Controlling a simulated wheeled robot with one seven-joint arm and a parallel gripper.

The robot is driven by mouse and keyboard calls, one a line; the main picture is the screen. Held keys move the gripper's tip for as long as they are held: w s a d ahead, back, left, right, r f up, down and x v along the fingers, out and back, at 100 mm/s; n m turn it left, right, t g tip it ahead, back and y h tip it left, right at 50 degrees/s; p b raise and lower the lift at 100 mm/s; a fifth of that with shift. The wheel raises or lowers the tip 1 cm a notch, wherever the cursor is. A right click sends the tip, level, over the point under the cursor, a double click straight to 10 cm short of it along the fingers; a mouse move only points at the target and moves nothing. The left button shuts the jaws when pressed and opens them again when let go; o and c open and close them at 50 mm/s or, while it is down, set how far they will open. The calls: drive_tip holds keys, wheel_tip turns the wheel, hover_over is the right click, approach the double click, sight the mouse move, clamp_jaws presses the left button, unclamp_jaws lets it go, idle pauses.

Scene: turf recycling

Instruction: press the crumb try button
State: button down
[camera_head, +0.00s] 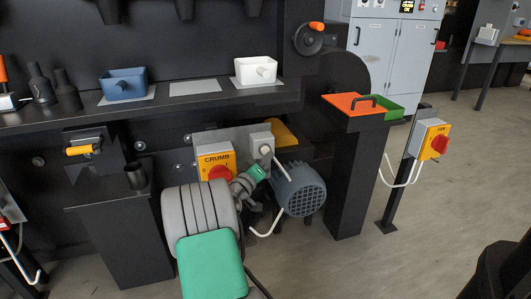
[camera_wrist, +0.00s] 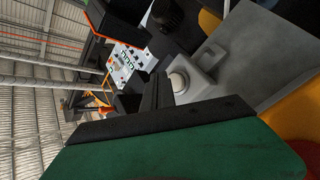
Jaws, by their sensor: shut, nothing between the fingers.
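The yellow CRUMB box (camera_head: 207,163) with a red knob (camera_head: 220,173) is on a grey panel in the head view, the knob partly hidden by my arm. Just right of it on the panel is a small grey box with a pale round button (camera_head: 265,150). In the wrist view the pale button (camera_wrist: 178,82) faces out from its grey housing (camera_wrist: 203,65). My gripper (camera_wrist: 158,80) is shut and empty, its dark fingers just left of the button in that view. In the head view its green body (camera_head: 257,173) is just below the button. I cannot tell whether they touch.
A blue-grey motor (camera_head: 301,190) stands right of the panel. The yellow box (camera_wrist: 304,112) is close at the right of the wrist view. A dark shelf (camera_head: 180,112) runs above. A second yellow switch box (camera_head: 430,140) stands on a post at right.

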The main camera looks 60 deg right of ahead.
drive_tip(key=s+a, duration=0.4)
drive_tip(key=shift+a, duration=0.15)
idle(0.4)
drive_tip(key=shift+s, duration=0.1)
idle(0.4)
drive_tip(key=shift+r, duration=0.1)
